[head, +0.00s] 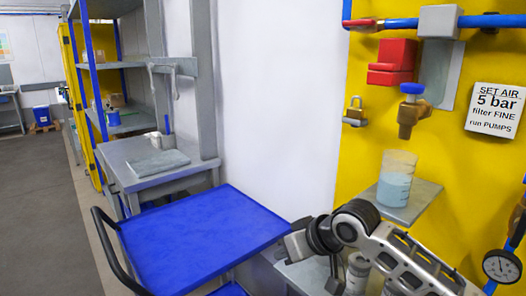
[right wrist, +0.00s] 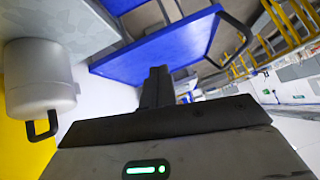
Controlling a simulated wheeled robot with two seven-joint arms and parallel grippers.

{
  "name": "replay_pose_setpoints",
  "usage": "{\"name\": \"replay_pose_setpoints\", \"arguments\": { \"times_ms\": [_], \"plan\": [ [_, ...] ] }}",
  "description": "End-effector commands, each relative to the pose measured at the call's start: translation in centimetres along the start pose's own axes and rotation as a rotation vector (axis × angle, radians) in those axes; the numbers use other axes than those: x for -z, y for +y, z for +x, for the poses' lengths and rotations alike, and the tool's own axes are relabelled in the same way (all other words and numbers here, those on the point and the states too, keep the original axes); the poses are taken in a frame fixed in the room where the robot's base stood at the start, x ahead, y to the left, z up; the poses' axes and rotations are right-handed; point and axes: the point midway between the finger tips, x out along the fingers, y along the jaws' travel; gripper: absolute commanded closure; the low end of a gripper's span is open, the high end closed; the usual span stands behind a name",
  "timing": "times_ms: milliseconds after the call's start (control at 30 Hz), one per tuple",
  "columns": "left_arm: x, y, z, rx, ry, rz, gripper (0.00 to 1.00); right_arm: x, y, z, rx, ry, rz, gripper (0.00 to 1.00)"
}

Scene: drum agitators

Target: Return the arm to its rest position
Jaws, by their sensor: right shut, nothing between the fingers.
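My right arm enters the head view from the lower right. Its gripper (head: 293,245) is at the right corner of the blue cart top (head: 200,235), in front of the white wall. In the right wrist view the two dark fingers (right wrist: 157,88) are together with nothing between them, and the blue cart top (right wrist: 165,45) shows beyond them. Part of the gripper is small and hard to make out in the head view. My left gripper is in neither view.
A grey pot with a dark handle (right wrist: 38,85) is close by at the left of the right wrist view. A beaker of bluish liquid (head: 396,180) stands on a small shelf on the yellow panel (head: 365,105). A brass valve (head: 410,115) and gauge (head: 501,266) are nearby. The cart top is bare.

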Motion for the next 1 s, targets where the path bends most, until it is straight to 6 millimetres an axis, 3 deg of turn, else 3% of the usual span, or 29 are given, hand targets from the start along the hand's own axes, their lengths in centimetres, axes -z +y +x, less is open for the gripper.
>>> {"name": "replay_pose_setpoints", "arguments": {
  "times_ms": [33,100,333,467,600,700,833,1000],
  "plan": [
    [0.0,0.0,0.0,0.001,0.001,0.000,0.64,-2.4,-0.8,1.8,0.025,0.025,0.024,1.00],
    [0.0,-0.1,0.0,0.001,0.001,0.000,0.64,-5.1,-1.4,3.5,0.034,0.076,0.053,1.00],
    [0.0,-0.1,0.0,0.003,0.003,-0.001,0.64,-15.2,-2.2,6.3,-0.034,0.213,0.158,1.00],
    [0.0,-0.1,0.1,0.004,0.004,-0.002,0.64,-22.1,-2.0,5.8,-0.134,0.249,0.201,1.00],
    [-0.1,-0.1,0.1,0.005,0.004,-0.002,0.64,-29.3,-1.8,3.9,-0.261,0.247,0.209,1.00],
    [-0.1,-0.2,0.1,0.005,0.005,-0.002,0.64,-33.3,-1.9,2.2,-0.334,0.229,0.194,1.00],
    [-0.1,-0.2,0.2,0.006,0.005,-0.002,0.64,-36.4,-2.0,0.7,-0.391,0.207,0.170,1.00],
    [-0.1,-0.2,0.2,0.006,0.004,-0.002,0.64,-37.3,-2.0,0.1,-0.411,0.200,0.158,1.00]
  ]
}}
